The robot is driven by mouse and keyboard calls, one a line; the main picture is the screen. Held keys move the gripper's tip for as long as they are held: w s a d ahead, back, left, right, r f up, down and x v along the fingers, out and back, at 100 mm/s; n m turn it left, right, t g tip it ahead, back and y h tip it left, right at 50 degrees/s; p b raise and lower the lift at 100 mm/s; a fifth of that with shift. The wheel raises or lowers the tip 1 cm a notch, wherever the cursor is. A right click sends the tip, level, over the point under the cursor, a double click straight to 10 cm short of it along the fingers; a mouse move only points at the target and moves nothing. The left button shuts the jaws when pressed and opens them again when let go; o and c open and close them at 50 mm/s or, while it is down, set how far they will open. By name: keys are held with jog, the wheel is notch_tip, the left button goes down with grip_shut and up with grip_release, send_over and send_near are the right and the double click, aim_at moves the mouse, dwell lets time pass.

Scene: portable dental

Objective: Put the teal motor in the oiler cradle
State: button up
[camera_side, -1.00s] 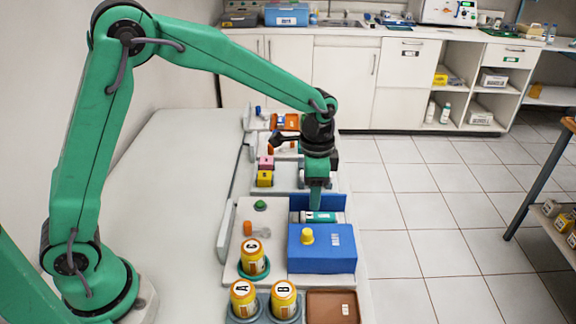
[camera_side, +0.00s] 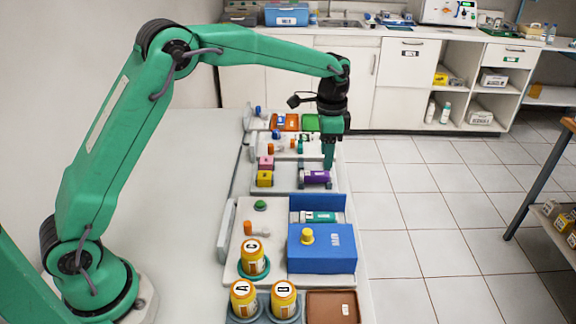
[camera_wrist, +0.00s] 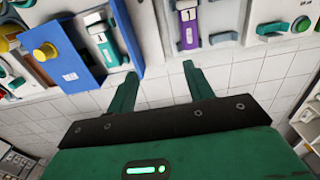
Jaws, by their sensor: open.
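The teal motor (camera_side: 319,217) lies on its side in a pale cradle between a blue box (camera_side: 322,252) with a yellow knob and an upright blue panel (camera_side: 334,202). I take this cradle for the oiler cradle, but no readable label confirms it. The teal motor also shows in the wrist view (camera_wrist: 106,46), apart from my fingers. My gripper (camera_side: 328,166) is open and empty, raised beyond the teal motor and close to a purple motor (camera_side: 317,177).
The purple motor lies in another cradle farther back. Yellow and pink blocks (camera_side: 265,179) stand left of it. Orange jars (camera_side: 253,258) and a brown tray (camera_side: 333,307) are at the front. The bench left of the stations is clear.

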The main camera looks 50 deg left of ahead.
jog(key=w+a+f, duration=0.2)
jog(key=a, duration=0.1)
jog(key=w+a+f, duration=0.2)
jog(key=a, duration=0.2)
jog(key=w+a+f, duration=0.2)
jog(key=a, duration=0.2)
jog(key=shift+w+a+f, duration=0.1)
jog(key=shift+w+f, duration=0.1)
notch_tip(320, 180, down, 4)
jog(key=shift+a+f, duration=0.15)
jog(key=shift+f, duration=0.05)
notch_tip(320, 180, up, 10)
jog(key=s+d+r+n+t, duration=0.2)
jog(key=s+d+r+n, duration=0.1)
jog(key=s+r, duration=1.1)
jog(key=shift+s+n+t, duration=0.3)
jog(key=shift+s+n, duration=0.3)
jog(key=shift+s, duration=0.4)
